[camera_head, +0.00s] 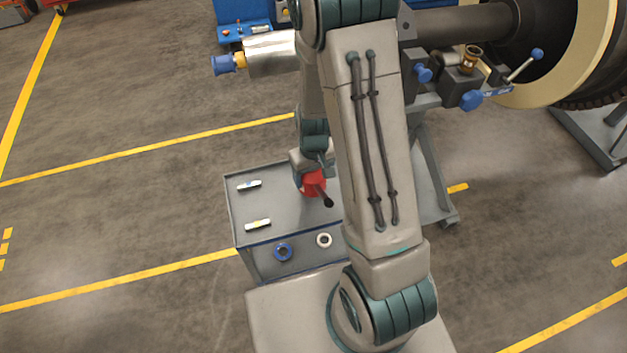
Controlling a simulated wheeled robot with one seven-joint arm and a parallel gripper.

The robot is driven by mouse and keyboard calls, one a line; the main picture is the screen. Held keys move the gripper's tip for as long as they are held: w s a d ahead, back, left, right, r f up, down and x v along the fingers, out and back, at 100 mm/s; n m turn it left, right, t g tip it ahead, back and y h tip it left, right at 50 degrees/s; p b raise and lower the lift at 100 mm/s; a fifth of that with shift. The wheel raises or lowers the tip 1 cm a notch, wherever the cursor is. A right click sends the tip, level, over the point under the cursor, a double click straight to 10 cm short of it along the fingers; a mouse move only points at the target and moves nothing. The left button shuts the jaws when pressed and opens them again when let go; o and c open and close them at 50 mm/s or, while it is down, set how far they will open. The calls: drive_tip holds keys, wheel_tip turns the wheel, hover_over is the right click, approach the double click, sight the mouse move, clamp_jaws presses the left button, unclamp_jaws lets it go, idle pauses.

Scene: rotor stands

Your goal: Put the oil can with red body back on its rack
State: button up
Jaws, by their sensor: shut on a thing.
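The oil can with red body (313,184) is at the end of my arm, over the grey cart top, with a dark spout or tip pointing to the lower right. My gripper (304,174) is shut on it, though the fingers are mostly hidden behind the can and the wrist. I cannot tell whether the can touches the cart top. I cannot make out which part is the can's rack; my arm covers the right side of the cart.
The grey cart (240,208) carries two small pale bars on its top. A rotor stand with clamps (462,82) stands at the upper right. The floor on the left is clear.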

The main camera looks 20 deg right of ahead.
sight(314, 182)
drive_tip(key=shift+f, duration=1.8)
drive_tip(key=shift+f, duration=0.1)
drive_tip(key=o, duration=1.5)
drive_tip(key=shift+c, duration=0.2)
wheel_tip(314, 182, up, 12)
drive_tip(key=shift+r+b, duration=0.1)
drive_tip(key=shift+b, duration=0.2)
drive_tip(key=s+r+m+t, duration=0.1)
drive_tip(key=s+r+t, duration=0.2)
drive_tip(key=s+r, duration=1)
wheel_tip(314, 182, up, 4)
drive_tip(key=shift+s+f+m, duration=0.1)
drive_tip(key=shift+s+m, duration=0.3)
drive_tip(key=shift+a, duration=0.1)
